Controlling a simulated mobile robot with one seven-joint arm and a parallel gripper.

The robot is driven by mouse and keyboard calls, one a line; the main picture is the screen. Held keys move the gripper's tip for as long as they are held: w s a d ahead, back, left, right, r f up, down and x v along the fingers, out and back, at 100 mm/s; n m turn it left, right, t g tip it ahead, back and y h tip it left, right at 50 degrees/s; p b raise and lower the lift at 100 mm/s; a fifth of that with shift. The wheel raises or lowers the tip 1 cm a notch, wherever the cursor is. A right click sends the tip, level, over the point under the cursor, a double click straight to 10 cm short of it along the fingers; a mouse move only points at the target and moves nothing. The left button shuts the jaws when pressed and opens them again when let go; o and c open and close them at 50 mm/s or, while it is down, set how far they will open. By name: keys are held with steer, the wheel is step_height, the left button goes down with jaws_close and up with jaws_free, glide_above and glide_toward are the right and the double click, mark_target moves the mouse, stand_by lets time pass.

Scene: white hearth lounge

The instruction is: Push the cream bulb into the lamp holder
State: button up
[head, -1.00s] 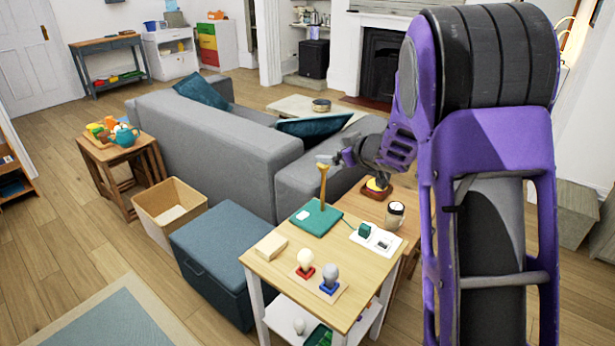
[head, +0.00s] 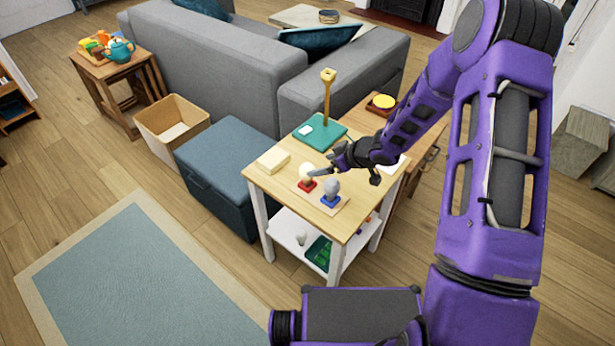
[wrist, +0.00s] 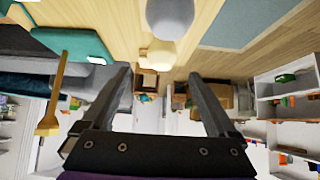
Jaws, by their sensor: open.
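The lamp holder (head: 326,95) is a tan upright post with a socket-like top on a teal base (head: 332,135), behind the bulbs. It also shows in the wrist view (wrist: 50,108). My gripper (head: 318,172) is open and close to the cream bulb.
A grey bulb (head: 331,187) on a blue base stands next to the cream one. A cream block (head: 273,160) lies left on the table. A white bulb (head: 301,239) and a green tray (head: 319,252) are on the lower shelf. A blue chest (head: 225,165) stands left.

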mark_target(311, 167)
steer(key=x, duration=0.3)
steer(key=shift+w+a+f, duration=0.15)
steer(key=shift+a+f, duration=0.05)
steer(key=shift+f, duration=0.05)
steer(key=x, duration=0.1)
steer(key=b+x, duration=0.1)
steer(key=x, duration=0.3)
steer(key=shift+s+f, duration=0.25)
steer(key=shift+c, duration=0.2)
steer(key=c, duration=1.4)
